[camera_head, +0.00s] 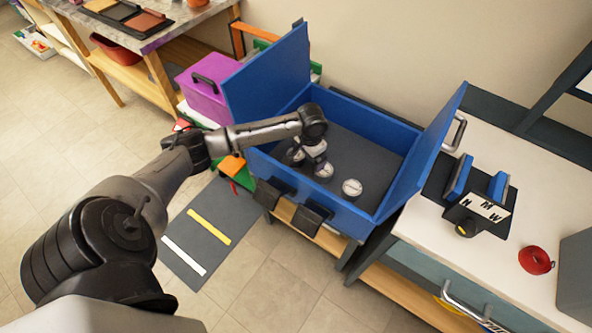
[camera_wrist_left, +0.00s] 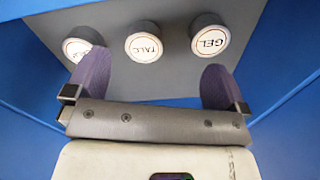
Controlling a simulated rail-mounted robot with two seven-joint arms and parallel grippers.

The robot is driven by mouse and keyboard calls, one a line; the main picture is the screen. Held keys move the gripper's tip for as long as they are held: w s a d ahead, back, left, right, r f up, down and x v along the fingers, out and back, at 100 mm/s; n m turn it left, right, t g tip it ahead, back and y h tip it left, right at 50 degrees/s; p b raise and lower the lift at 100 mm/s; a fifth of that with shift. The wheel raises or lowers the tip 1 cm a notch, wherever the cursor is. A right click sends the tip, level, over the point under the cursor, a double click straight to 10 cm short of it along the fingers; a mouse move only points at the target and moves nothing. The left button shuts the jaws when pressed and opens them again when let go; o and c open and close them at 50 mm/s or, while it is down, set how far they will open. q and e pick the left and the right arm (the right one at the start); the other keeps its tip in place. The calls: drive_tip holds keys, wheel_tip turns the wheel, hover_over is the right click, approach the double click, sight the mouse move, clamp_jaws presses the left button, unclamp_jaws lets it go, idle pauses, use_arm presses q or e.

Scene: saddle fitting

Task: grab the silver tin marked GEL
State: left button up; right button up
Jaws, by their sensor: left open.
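The silver tin marked GEL (camera_wrist_left: 210,40) stands upright at the right of a row of three in the wrist view. It is just beyond the tip of the right-hand finger there and apart from it. My left gripper (camera_wrist_left: 154,70) is open, with nothing between its fingers. It also shows in the head view (camera_head: 315,160), pointing down inside the blue toolbox (camera_head: 335,208). The lids in the head view are too small to read, so I cannot tell which tin there is GEL. My right gripper is not in view.
The TALC tin (camera_wrist_left: 145,47) stands in the middle of the row. A third tin (camera_wrist_left: 77,47) at left is partly hidden by a finger, its label unclear. The toolbox has raised blue flaps on two sides. A white counter (camera_head: 480,165) is at right.

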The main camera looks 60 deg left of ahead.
sight(296, 157)
use_arm(q)
drive_tip(key=w+a+f+n+b, duration=0.2)
drive_tip(key=a+n+b, duration=0.2)
drive_tip(key=a+b, duration=0.5)
drive_tip(key=f, duration=0.2)
drive_tip(key=a+f, duration=0.1)
drive_tip(key=f, duration=0.2)
drive_tip(key=a+f, duration=0.1)
drive_tip(key=f, duration=0.1)
drive_tip(key=shift+s+f+b, duration=0.25)
drive_tip(key=shift+b, duration=0.1)
wheel_tip(296, 157, down, 4)
drive_tip(key=b, duration=0.3)
drive_tip(key=shift+d+f, duration=0.1)
drive_tip(key=shift+f, duration=0.6)
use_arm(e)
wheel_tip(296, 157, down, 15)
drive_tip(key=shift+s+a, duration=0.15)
use_arm(q)
drive_tip(key=shift+r, duration=0.1)
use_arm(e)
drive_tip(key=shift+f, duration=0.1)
